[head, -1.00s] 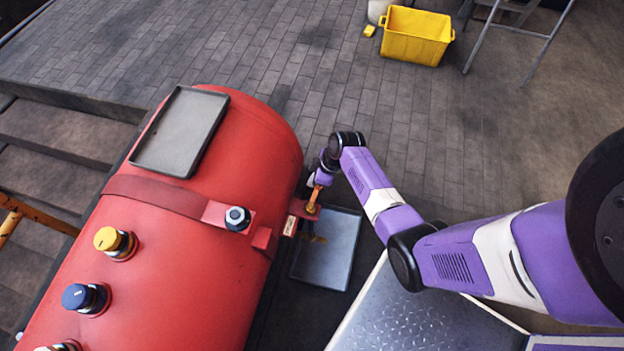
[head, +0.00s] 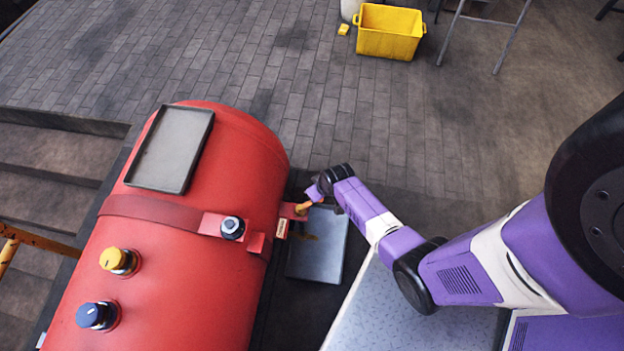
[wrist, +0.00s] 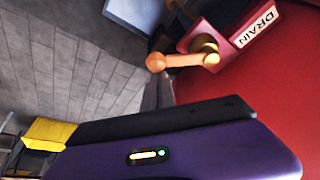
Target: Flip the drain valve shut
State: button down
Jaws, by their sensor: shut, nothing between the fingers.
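The drain valve (head: 301,208) sits on a red bracket at the right end of the red tank. Its orange lever (wrist: 183,61) shows in the wrist view, beside the DRAIN label (wrist: 256,25), with its round knob pointing left across the picture. My gripper (head: 314,192) is shut and empty, close to the lever's outer end in the head view.
The red tank (head: 190,240) carries a grey tray (head: 172,150) and several knobs, including a yellow one (head: 118,260). A drip tray (head: 325,258) with a brown stain lies below the valve. A yellow tub (head: 389,45) stands on open paved floor behind.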

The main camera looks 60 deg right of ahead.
jog(key=s+m, duration=0.1)
jog(key=a+m+p, duration=0.1)
jog(key=shift+s+r+m+h, duration=0.1)
jog(key=shift+s+m+h, duration=0.3)
jog(key=shift+s+a, duration=0.2)
jog(key=shift+s, duration=0.05)
jog(key=shift+s+a+p, duration=0.65)
jog(key=shift+s+a, duration=0.1)
jog(key=shift+a, duration=0.1)
jog(key=shift+s+a, duration=0.15)
